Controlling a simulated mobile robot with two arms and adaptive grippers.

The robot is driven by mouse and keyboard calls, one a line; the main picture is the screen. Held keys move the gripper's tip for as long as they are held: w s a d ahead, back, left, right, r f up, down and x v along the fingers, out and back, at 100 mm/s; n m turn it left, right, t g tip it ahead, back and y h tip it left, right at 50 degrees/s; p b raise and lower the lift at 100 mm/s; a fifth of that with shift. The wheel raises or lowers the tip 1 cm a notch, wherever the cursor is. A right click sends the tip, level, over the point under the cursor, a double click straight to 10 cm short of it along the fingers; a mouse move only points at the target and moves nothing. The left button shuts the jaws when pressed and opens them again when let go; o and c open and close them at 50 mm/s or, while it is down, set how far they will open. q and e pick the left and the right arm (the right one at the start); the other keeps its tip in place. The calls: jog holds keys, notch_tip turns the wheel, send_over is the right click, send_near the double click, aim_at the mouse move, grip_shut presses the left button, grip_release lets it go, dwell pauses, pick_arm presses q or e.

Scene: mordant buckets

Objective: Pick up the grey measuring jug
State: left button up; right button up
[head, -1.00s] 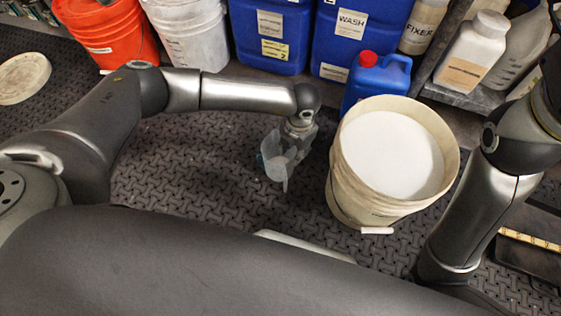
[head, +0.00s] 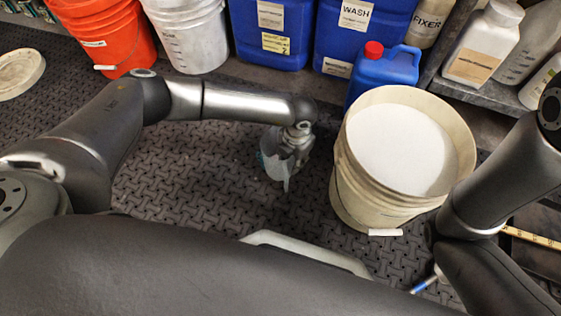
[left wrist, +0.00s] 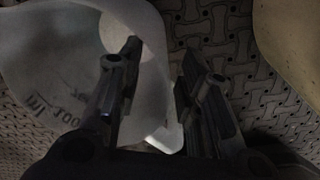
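The grey measuring jug (head: 270,160) is translucent and stands on the dark patterned floor mat, left of the white-filled bucket. My left gripper (head: 287,158) is at its right side and hides part of it. In the left wrist view, the jug (left wrist: 40,75) shows its printed measuring marks and open mouth. My left gripper's fingers (left wrist: 160,72) are apart, one over the jug and the other to the right of its edge. A gap shows between the fingers, and I cannot tell whether either touches the jug. My right gripper is out of view.
A cream bucket (head: 350,195) of white material stands close right of the jug. Behind are a blue red-capped can (head: 385,75), large blue containers (head: 270,25), a white bucket (head: 190,40) and an orange bucket (head: 110,35). The mat (head: 190,180) left of the jug is clear.

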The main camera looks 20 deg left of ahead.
pick_arm(q)
jog(key=shift+c, duration=0.4)
grip_shut()
